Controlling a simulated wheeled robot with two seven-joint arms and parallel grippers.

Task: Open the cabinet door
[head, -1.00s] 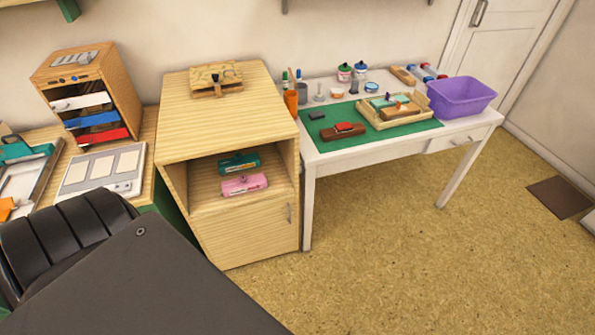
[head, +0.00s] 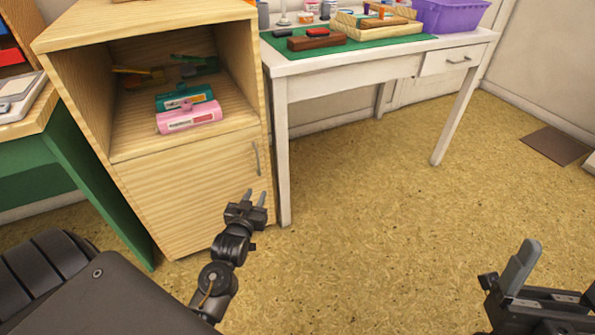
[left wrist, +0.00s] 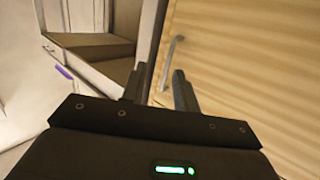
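The wooden cabinet (head: 150,138) stands left of centre in the head view. Its lower door (head: 195,190) is closed, with a thin grey vertical handle (head: 256,158) near its right edge. My left gripper (head: 255,197) is open and empty in front of the door, a little below the handle in the picture. In the left wrist view the handle (left wrist: 171,62) shows beyond the two spread fingers (left wrist: 160,82), not between them in contact. My right gripper (head: 520,270) is at the lower right of the head view, far from the cabinet; its finger gap is unclear.
The open shelf above the door holds a pink device (head: 188,117) and a teal device (head: 184,97). A white table (head: 350,68) with a drawer stands right of the cabinet. A green-sided desk (head: 95,175) is at left. The floor (head: 370,200) in front is clear.

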